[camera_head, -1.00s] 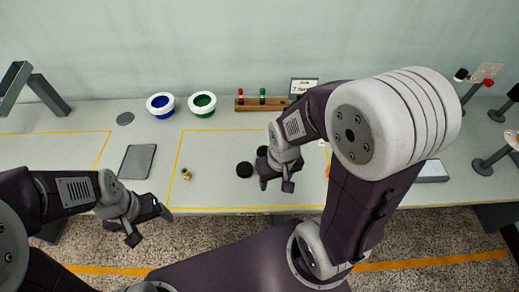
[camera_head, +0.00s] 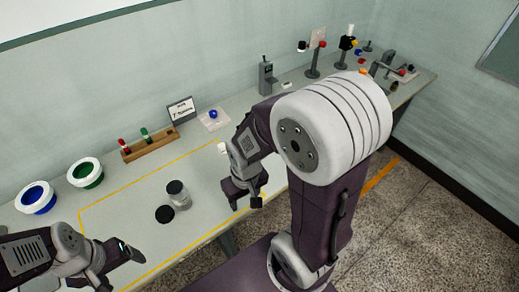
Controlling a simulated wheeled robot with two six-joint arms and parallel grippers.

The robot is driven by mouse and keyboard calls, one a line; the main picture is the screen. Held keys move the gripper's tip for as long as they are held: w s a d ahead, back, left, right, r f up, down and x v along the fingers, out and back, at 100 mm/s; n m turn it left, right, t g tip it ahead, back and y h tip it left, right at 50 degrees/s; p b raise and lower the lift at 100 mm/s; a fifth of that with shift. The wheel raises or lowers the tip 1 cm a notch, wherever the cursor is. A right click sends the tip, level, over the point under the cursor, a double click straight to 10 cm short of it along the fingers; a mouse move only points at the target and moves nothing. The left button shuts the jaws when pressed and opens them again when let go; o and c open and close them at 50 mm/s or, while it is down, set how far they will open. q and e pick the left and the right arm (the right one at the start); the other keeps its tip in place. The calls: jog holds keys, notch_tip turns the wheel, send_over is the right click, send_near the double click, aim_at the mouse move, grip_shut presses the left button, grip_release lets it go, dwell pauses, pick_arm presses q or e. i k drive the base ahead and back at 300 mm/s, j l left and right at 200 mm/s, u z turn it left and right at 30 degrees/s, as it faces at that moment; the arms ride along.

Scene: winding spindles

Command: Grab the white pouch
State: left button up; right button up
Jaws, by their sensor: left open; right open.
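I cannot clearly make out a white pouch. A flat whitish sheet or packet (camera_head: 214,120) with a blue ball (camera_head: 213,113) on it lies at the back of the table, beyond my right gripper. A small white thing (camera_head: 222,148) shows just left of my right arm; its shape is unclear. My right gripper (camera_head: 243,198) is open and empty near the table's front edge. My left gripper (camera_head: 120,268) is open and empty at the lower left, apart from these things.
A clear jar with a dark lid (camera_head: 179,196) and a black disc (camera_head: 165,214) stand left of my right gripper. Behind are blue (camera_head: 36,198) and green (camera_head: 86,173) bowls, a wooden rack (camera_head: 150,145) and a sign (camera_head: 181,109). Several stands (camera_head: 315,62) are farther right.

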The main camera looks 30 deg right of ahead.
aim_at(222, 150)
jog(key=z, duration=0.75)
jog(key=i+l+u, duration=0.1)
jog(key=l+u, duration=0.35)
jog(key=l, duration=0.25)
jog(key=l+u, duration=0.4)
jog(key=l, duration=0.35)
